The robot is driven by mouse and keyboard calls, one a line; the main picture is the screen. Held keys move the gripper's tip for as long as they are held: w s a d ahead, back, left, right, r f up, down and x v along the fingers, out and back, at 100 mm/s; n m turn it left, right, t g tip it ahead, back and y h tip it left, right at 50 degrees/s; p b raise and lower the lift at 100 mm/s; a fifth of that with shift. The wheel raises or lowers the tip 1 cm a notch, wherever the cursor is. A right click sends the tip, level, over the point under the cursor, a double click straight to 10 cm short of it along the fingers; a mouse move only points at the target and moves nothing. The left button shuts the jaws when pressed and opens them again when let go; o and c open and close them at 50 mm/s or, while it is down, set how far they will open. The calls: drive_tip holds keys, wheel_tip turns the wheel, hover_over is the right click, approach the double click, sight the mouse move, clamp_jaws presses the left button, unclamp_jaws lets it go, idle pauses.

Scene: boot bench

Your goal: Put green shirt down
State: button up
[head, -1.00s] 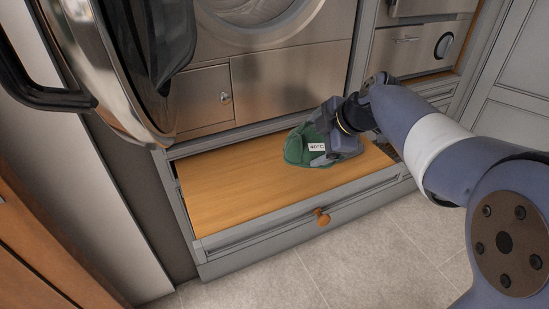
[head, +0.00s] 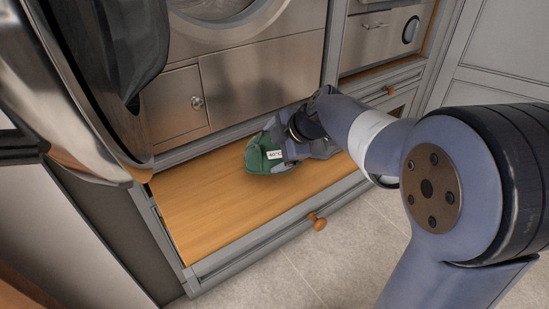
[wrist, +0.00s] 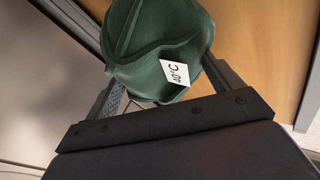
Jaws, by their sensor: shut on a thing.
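The green shirt (head: 262,155) is a bunched dark green bundle with a white tag reading 40°C. In the head view it is at the wooden shelf (head: 205,200) of the pulled-out drawer below the washer. My gripper (head: 284,157) is shut on it from the right. In the wrist view the shirt (wrist: 155,45) sits between the two fingers, with the tag facing the camera. The wood shows behind it. I cannot tell whether the shirt's underside touches the wood.
The open round washer door (head: 85,85) hangs at the upper left. A steel panel with a knob (head: 197,103) stands behind the shelf. The drawer front has an orange knob (head: 317,222). Bare wood lies left of the shirt.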

sight(277, 155)
drive_tip(key=shift+f, duration=1.6)
drive_tip(key=shift+f+b, duration=0.1)
drive_tip(key=shift+b, duration=0.25)
drive_tip(key=o, duration=0.9)
drive_tip(key=shift+s+d+r, duration=0.1)
drive_tip(key=shift+d+r, duration=0.1)
drive_tip(key=shift+r, duration=0.2)
drive_tip(key=p+v, duration=0.1)
drive_tip(key=v, duration=1)
drive_tip(key=shift+p, duration=0.35)
drive_tip(key=shift+r, duration=0.1)
